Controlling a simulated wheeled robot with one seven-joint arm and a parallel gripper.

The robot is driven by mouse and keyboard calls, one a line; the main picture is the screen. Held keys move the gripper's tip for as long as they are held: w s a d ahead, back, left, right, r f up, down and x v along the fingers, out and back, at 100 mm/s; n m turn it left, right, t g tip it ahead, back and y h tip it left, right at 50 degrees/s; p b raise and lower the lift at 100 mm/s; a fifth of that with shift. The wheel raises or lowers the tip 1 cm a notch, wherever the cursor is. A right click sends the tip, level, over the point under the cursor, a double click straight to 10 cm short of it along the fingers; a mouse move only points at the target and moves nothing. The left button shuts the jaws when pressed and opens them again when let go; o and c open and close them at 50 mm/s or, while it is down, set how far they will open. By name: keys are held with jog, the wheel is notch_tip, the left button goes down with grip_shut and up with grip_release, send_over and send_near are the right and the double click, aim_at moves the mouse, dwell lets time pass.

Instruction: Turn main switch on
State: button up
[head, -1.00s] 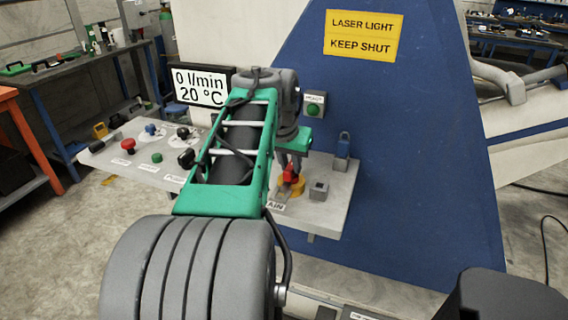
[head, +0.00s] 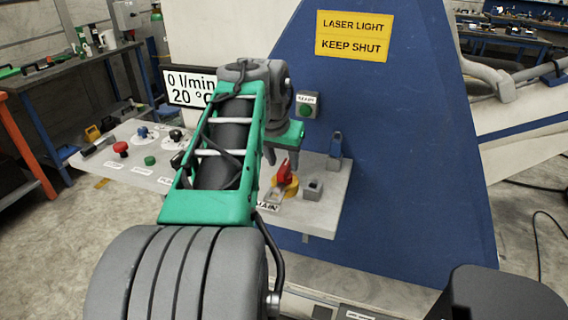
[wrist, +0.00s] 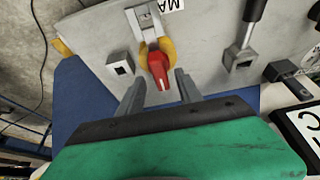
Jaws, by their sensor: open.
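The main switch has a red handle (head: 285,172) on a yellow round base (head: 291,188) on the grey panel, beside the MAIN label (head: 267,206). In the wrist view the red handle (wrist: 158,68) points toward my gripper, with a white mark near its tip. A grey bracket-like part (wrist: 143,20) lies at the handle's other end. My gripper (head: 281,157) is open and empty just above the handle. Its two fingers (wrist: 159,88) stand on either side of the handle's tip in the wrist view, apart from it.
A green READY button (head: 306,110) is on the blue wall. Red (head: 121,149) and green (head: 150,160) buttons and knobs are on the left panel.

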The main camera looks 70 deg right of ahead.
aim_at(280, 185)
jog(key=p+v, duration=0.1)
jog(key=v, duration=0.4)
jog(key=shift+a+r, duration=0.1)
jog(key=shift+r, duration=0.15)
